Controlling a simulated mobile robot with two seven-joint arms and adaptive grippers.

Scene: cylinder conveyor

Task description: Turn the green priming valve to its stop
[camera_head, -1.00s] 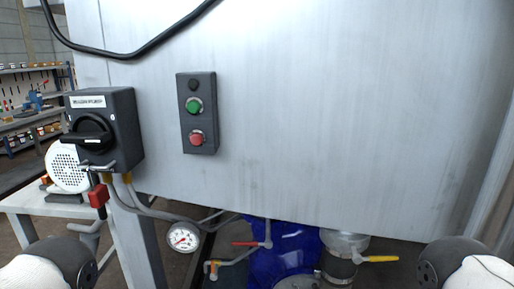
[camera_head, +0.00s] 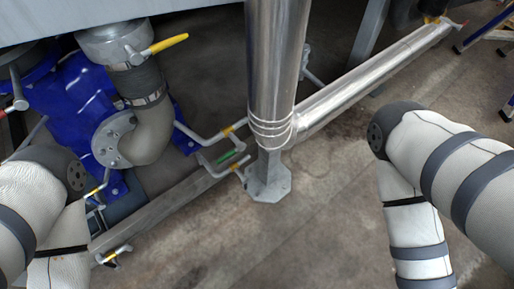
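A small green handle (camera_head: 229,158), which looks like the priming valve's lever, shows low in the middle-left of the head view. It sits on thin grey pipework beside the foot of a shiny vertical pipe. Its exact angle and its stop are too small to make out. My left arm enters at the left edge and my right arm at the right edge, both bent and well apart from the handle. Neither gripper shows, so what they hold is hidden.
A blue pump (camera_head: 72,108) with a grey elbow pipe (camera_head: 148,135) stands left. A yellow lever (camera_head: 168,43) is above it. The shiny vertical pipe (camera_head: 277,60) and its slanting branch (camera_head: 375,82) are obstacles. A steel floor beam (camera_head: 165,205) lies low. Concrete floor (camera_head: 290,235) is open in front.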

